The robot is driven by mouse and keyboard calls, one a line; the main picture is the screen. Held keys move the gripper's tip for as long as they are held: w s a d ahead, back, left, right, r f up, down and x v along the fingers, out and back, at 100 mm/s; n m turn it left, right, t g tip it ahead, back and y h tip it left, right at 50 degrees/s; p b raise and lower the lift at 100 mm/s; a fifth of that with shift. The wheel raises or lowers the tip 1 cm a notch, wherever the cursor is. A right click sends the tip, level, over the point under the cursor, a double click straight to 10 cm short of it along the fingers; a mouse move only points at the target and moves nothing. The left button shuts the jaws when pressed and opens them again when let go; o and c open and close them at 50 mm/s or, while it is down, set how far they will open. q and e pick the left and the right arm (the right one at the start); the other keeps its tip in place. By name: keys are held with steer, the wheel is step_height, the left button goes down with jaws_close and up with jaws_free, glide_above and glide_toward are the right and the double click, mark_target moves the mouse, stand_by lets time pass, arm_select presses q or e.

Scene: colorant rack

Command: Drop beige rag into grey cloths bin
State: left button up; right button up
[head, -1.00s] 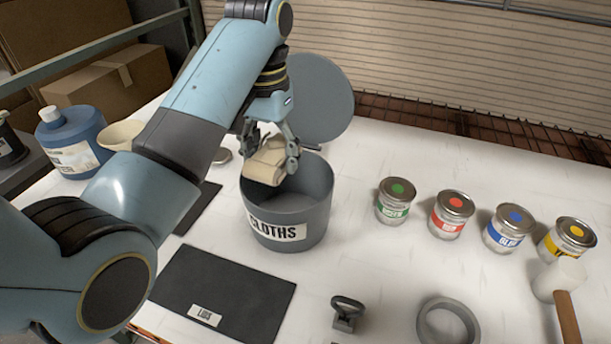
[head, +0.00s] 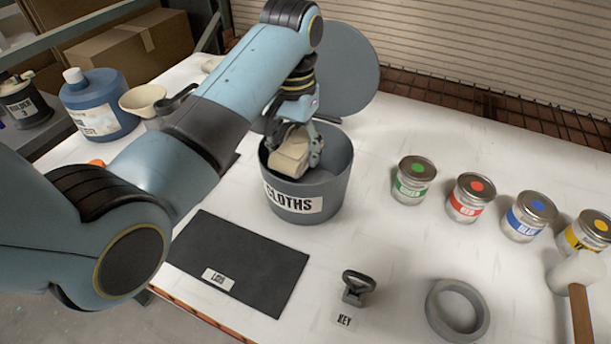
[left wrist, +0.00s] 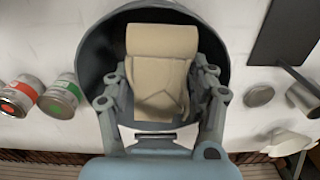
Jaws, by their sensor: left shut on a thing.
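The beige rag (head: 289,154) is a folded, rolled cloth held in my left gripper (head: 300,146). In the left wrist view the rag (left wrist: 161,75) lies between the two fingers of the gripper (left wrist: 162,92), which are shut on it. The grey cloths bin (head: 332,197) is a round open tub labelled CLOTHS. The rag is at the bin's mouth, over its left part and around rim height. In the left wrist view the bin's rim (left wrist: 221,40) surrounds the rag, with the dark inside behind it. My right gripper is not in view.
The bin's round grey lid (head: 350,75) stands upright behind it. A dark mat (head: 240,262) lies in front, with a key-like block (head: 356,287) and a grey ring (head: 457,310) to its right. Several paint cans (head: 414,180) line the right. A blue jug (head: 97,105) stands left.

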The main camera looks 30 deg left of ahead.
arm_select(q)
steer(key=o, duration=1.2)
steer(key=shift+r, duration=0.15)
